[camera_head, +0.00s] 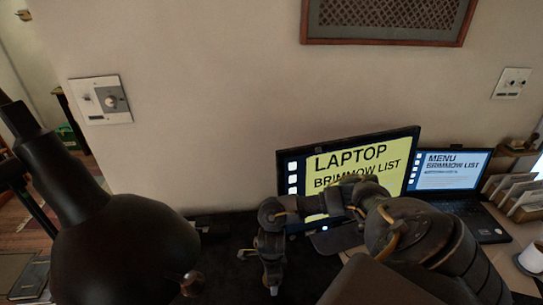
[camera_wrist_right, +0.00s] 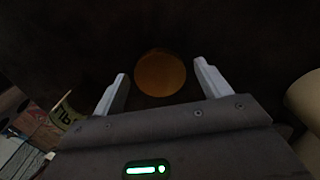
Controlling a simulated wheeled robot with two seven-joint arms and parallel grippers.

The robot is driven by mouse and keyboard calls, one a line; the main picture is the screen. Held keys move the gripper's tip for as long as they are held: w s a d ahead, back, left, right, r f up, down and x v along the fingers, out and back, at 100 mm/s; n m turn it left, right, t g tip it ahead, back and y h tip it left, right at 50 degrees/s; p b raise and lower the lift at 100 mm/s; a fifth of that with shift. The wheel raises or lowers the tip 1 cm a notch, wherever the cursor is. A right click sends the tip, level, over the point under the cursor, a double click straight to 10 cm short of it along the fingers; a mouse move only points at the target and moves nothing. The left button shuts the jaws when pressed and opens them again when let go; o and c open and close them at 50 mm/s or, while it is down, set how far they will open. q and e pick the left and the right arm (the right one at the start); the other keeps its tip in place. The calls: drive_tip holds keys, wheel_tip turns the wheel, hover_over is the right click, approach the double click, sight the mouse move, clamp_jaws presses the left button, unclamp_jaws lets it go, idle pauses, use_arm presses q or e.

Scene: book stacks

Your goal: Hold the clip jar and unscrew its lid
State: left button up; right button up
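In the right wrist view, a round orange-brown disc (camera_wrist_right: 160,74), possibly the top of the clip jar, lies on a dark surface. My right gripper (camera_wrist_right: 160,85) is open, with its two pale fingers apart on either side of the disc in the picture. I cannot tell how far above it they are, and nothing is held. In the head view my right gripper (camera_head: 272,286) points down over the dark desk, and the jar cannot be made out there. My left gripper does not show.
A large dark rounded shape (camera_head: 120,248) fills the lower left. A monitor (camera_head: 348,168) and an open laptop (camera_head: 455,175) stand at the back, by card holders (camera_head: 515,195) and a white cup (camera_head: 533,259). A yellow labelled object (camera_wrist_right: 64,112) shows in the wrist view.

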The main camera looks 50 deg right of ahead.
drive_tip(key=shift+r, duration=0.5)
wheel_tip(320, 180, up, 11)
drive_tip(key=p, duration=0.1)
drive_tip(key=shift+r+p, duration=0.15)
drive_tip(key=shift+p, duration=0.15)
